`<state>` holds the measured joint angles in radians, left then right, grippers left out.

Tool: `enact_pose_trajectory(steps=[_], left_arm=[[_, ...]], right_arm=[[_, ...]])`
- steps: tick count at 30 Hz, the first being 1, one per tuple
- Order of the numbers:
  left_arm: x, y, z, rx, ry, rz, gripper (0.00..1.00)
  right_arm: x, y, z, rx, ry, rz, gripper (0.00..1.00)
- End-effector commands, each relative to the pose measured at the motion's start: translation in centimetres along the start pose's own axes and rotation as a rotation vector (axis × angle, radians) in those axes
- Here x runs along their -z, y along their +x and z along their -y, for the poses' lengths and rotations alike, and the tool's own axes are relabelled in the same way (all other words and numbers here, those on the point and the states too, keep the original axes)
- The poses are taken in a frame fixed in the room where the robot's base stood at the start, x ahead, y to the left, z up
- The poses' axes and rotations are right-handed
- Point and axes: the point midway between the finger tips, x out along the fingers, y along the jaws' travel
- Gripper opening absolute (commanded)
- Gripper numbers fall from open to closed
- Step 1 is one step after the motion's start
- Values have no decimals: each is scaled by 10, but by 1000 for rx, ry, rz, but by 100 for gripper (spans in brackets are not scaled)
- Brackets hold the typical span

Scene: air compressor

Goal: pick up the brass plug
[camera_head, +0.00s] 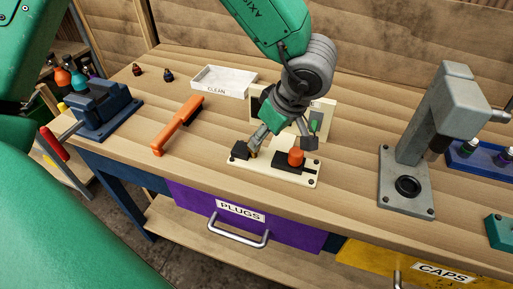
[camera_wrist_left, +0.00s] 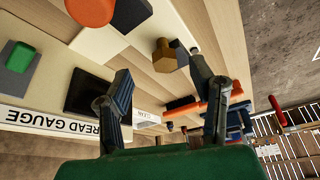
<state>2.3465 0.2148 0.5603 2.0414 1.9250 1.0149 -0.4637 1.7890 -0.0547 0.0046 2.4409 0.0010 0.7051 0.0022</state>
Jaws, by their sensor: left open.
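The brass plug (camera_wrist_left: 165,55) shows in the left wrist view as a small brownish-gold hexagonal piece just beyond my fingertips. In the head view only a bit of the brass plug (camera_head: 254,153) shows, beside one finger above the cream fixture plate. My left gripper (camera_head: 275,147) points down over that plate with its fingers spread. In the left wrist view the open fingers (camera_wrist_left: 161,82) have the plug in the gap between their lines, with nothing clearly gripped. Whether a finger touches the plug I cannot tell. My right gripper is not in view.
The cream fixture plate (camera_head: 240,170) carries an orange knob (camera_head: 296,157) close to one finger. Behind is an upright thread gauge panel (camera_wrist_left: 20,113). A white CLEAN tray (camera_head: 224,82), an orange-handled brush (camera_head: 175,128), a blue vise (camera_head: 105,108) and a grey press (camera_head: 410,150) stand around.

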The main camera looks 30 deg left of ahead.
Motion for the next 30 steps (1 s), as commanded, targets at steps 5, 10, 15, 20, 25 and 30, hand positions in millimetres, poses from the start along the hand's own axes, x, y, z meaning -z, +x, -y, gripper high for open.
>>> enact_pose_trajectory(steps=[5,10,15,20,25,30], left_arm=[[2,12,2,0,-1,1,50],[5,38,3,2,0,0,50],[5,57,2,1,0,1,50],[5,58,2,-1,0,2,50],[5,58,2,-1,0,1,29],[5,58,2,-1,0,2,0]], right_arm=[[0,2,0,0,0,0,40],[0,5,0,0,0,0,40],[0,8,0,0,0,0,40],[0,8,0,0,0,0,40],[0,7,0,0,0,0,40],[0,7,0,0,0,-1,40]])
